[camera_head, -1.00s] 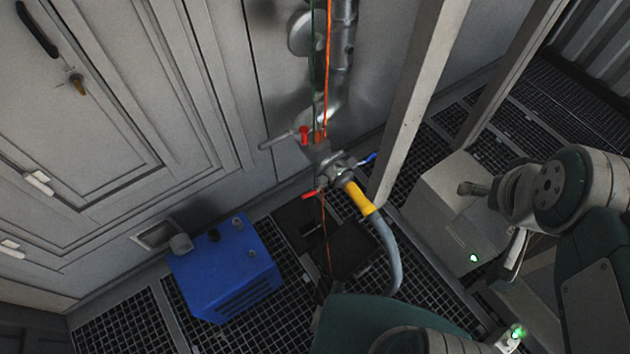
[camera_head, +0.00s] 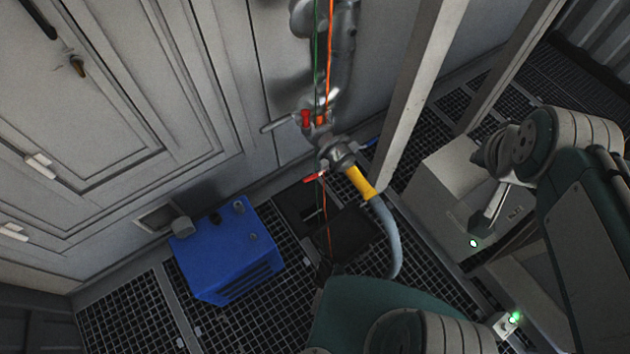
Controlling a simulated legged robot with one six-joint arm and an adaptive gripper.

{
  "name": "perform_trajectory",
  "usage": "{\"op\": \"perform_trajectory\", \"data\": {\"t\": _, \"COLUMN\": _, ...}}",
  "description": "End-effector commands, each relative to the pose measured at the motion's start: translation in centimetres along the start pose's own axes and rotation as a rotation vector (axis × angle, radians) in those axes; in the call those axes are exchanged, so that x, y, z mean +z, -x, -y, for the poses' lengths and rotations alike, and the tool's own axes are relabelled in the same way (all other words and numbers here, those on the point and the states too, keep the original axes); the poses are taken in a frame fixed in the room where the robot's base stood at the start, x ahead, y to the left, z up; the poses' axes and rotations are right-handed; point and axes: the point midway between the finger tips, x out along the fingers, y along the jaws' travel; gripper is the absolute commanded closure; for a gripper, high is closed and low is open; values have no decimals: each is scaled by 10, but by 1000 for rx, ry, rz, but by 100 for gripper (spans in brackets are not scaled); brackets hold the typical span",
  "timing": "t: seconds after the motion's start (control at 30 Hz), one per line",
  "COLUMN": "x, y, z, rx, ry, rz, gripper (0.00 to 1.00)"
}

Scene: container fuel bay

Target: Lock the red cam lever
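The red cam lever (camera_head: 315,177) sticks out to the left from the grey metal coupling (camera_head: 336,156), low on the wall pipe. A yellow sleeve (camera_head: 358,181) and grey hose run down from the coupling. My gripper (camera_head: 487,216) seems to be the grey end of my arm at the right, well apart from the levers. Its fingers are not clearly shown, so I cannot tell its opening. I see nothing held.
A blue box (camera_head: 228,252) stands on the grating at lower left. A pale post (camera_head: 418,95) rises right of the coupling. A grey cabinet (camera_head: 445,195) with a green light stands behind my arm. Green and orange lines (camera_head: 330,50) hang before the pipe (camera_head: 342,55).

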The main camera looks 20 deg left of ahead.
Motion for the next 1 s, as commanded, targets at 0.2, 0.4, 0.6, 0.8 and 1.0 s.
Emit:
{"op": "perform_trajectory", "data": {"t": 0.2, "x": -18, "y": -36, "z": 12, "rx": -16, "ry": -50, "rz": -20, "gripper": 100}}
{"op": "perform_trajectory", "data": {"t": 0.4, "x": -31, "y": -68, "z": 26, "rx": -37, "ry": -100, "rz": -44, "gripper": 100}}
{"op": "perform_trajectory", "data": {"t": 0.6, "x": -39, "y": -102, "z": 41, "rx": -63, "ry": -148, "rz": -64, "gripper": 100}}
{"op": "perform_trajectory", "data": {"t": 0.8, "x": -43, "y": -135, "z": 57, "rx": -94, "ry": -195, "rz": -80, "gripper": 100}}
{"op": "perform_trajectory", "data": {"t": 1.0, "x": -42, "y": -168, "z": 74, "rx": -131, "ry": -243, "rz": -93, "gripper": 100}}
